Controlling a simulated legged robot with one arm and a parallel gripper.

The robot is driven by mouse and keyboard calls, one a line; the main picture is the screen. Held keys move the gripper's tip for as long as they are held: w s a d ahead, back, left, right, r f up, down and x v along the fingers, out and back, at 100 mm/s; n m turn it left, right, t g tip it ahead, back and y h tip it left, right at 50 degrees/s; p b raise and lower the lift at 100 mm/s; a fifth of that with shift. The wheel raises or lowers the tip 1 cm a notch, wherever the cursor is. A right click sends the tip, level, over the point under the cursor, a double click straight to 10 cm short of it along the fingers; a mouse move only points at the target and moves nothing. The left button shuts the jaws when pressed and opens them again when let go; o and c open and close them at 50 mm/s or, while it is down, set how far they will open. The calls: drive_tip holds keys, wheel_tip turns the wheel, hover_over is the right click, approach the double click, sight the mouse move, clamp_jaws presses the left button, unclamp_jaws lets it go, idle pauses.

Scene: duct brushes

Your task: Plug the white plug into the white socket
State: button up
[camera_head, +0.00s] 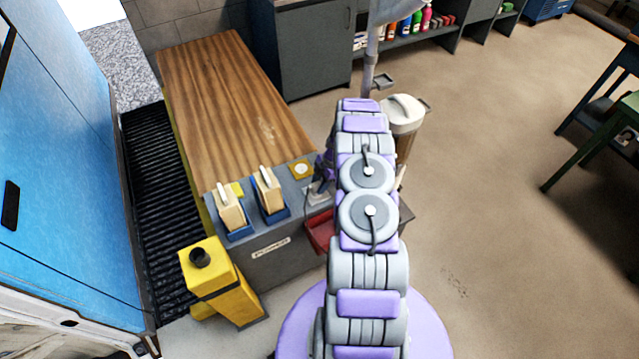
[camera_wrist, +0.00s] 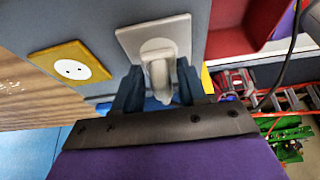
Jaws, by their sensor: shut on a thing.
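The white plug (camera_wrist: 159,74) is between the two dark fingers of my gripper (camera_wrist: 157,84) in the wrist view. My gripper is shut on it. The plug is in front of the round face of the white socket (camera_wrist: 134,40), a square plate on the grey panel. It overlaps the socket's middle and looks close to or against it. I cannot tell whether its pins are inside. In the head view, my gripper (camera_head: 319,190) is at the bench's grey end panel, partly hidden by my arm.
A yellow socket (camera_wrist: 70,68) with a white face is left of the white one. A red bin (camera_head: 320,231) hangs beside the panel. Two cream blocks (camera_head: 229,208) (camera_head: 268,190) stand in blue holders on the panel. A yellow post (camera_head: 222,285) stands in front. A dark cable (camera_wrist: 290,45) hangs at right.

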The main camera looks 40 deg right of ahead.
drive_tip(key=shift+f, duration=0.55)
drive_tip(key=o, duration=1.1)
drive_tip(key=shift+c, duration=0.2)
drive_tip(key=shift+r, duration=0.15)
drive_tip(key=p+v, duration=0.1)
drive_tip(key=v, duration=1.6)
drive_tip(key=shift+p, duration=0.4)
drive_tip(key=shift+d, duration=0.1)
